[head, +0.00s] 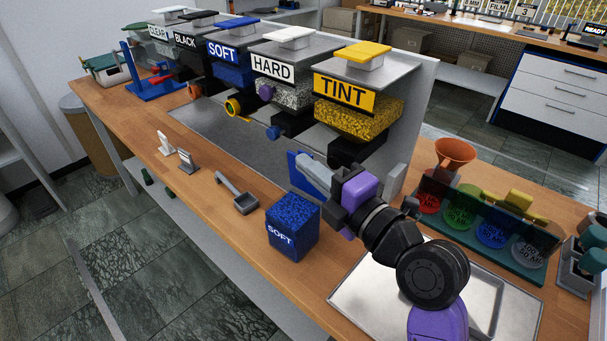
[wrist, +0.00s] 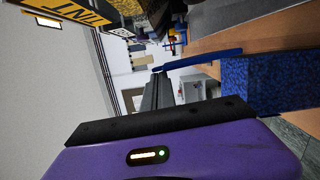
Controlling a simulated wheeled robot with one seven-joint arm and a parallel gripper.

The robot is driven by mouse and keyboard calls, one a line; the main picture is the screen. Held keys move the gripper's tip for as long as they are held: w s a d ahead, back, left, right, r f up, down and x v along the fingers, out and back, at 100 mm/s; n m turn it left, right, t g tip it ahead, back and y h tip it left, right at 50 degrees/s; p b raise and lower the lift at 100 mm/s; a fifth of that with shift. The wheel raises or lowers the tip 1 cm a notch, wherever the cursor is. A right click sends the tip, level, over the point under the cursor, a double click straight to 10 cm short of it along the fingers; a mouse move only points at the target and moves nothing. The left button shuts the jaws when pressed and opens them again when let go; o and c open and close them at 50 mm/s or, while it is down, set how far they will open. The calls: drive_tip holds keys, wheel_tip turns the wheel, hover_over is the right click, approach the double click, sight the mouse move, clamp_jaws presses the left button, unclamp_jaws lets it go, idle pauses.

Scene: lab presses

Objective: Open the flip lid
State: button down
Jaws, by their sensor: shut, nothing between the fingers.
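A blue speckled box marked SOFT (head: 282,236) stands on the wooden bench near its front edge. A thin plain blue panel, which looks like its flip lid (head: 296,178), stands roughly upright above the box's back edge. In the wrist view the lid (wrist: 215,54) shows edge-on, rising from the box (wrist: 262,85). My gripper (head: 304,160) is shut and empty, above and behind the box, beside the raised lid. Its fingers (wrist: 157,78) cover part of the lid in the head view. I cannot tell whether they touch it. The inside of the box is hidden.
A row of labelled presses stands behind, with the TINT press (head: 345,92) nearest my arm. A grey scoop (head: 238,196) lies left of the box. A metal tray (head: 365,290) and a rack of coloured cups (head: 485,245) are at right.

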drive_tip(key=w+m, duration=0.1)
drive_tip(key=w+d+m+b, duration=0.1)
drive_tip(key=shift+d+r+m+g, duration=0.2)
drive_tip(key=shift+m+g, duration=0.1)
drive_tip(key=shift+w+d+f+b, duration=0.1)
drive_tip(key=shift+w+d+b, duration=0.15)
drive_tip(key=shift+w+b, duration=0.25)
drive_tip(key=shift+d, duration=0.1)
